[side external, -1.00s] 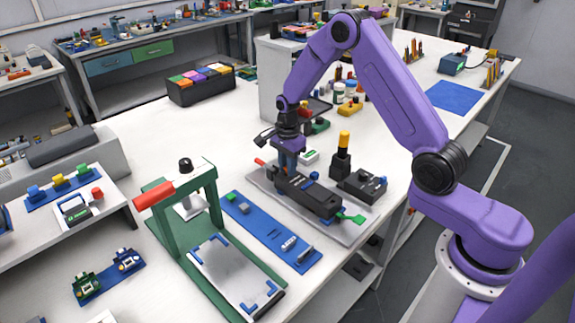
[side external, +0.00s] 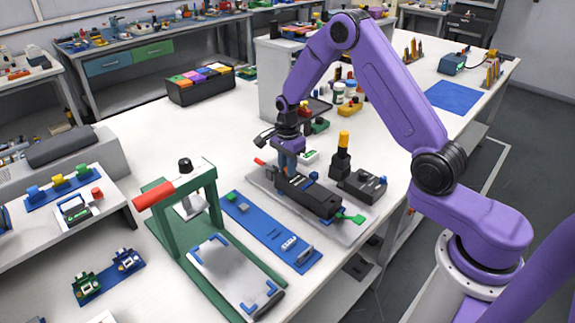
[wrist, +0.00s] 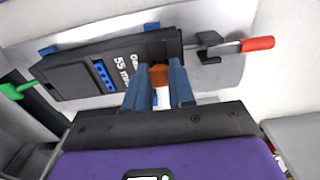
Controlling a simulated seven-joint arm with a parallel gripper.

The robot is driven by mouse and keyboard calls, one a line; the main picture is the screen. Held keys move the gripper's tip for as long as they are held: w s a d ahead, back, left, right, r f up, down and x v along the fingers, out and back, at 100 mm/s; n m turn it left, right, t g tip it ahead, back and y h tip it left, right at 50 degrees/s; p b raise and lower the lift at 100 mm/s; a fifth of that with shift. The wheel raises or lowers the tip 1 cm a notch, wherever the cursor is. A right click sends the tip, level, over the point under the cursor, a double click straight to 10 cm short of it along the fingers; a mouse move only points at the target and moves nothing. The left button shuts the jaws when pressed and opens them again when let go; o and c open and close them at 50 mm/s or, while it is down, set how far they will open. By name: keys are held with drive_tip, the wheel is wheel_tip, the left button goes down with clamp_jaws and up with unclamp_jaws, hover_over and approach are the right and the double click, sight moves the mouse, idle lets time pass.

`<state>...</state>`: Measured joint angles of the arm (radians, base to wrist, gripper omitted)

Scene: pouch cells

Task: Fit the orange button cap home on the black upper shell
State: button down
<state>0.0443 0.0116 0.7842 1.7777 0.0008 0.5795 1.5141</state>
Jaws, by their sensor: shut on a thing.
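The black upper shell (wrist: 80,75) lies on a grey plate, with white lettering and a blue row of parts on its top in the wrist view. It also shows in the side view (side external: 318,199), below my gripper. My gripper (wrist: 160,76) has its two blue fingers closed on the orange button cap (wrist: 158,74), at the shell's right part in the wrist view. The cap is at or just above the shell; I cannot tell whether it is seated.
A red-handled clamp (wrist: 257,44) stands just beyond the shell's end, and a green-handled one (side external: 351,217) at the other end. A black block with a yellow-topped post (side external: 343,150) stands behind. A blue strip (side external: 270,232) and a green press frame (side external: 213,205) lie to the left.

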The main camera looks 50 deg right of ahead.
drive_tip(key=shift+f, duration=0.35)
drive_tip(key=shift+r, duration=0.45)
idle(0.4)
drive_tip(key=shift+f, duration=0.4)
drive_tip(key=c, duration=0.9)
unclamp_jaws()
wheel_tip(320, 180, up, 17)
drive_tip(key=shift+r, duration=0.2)
idle(0.3)
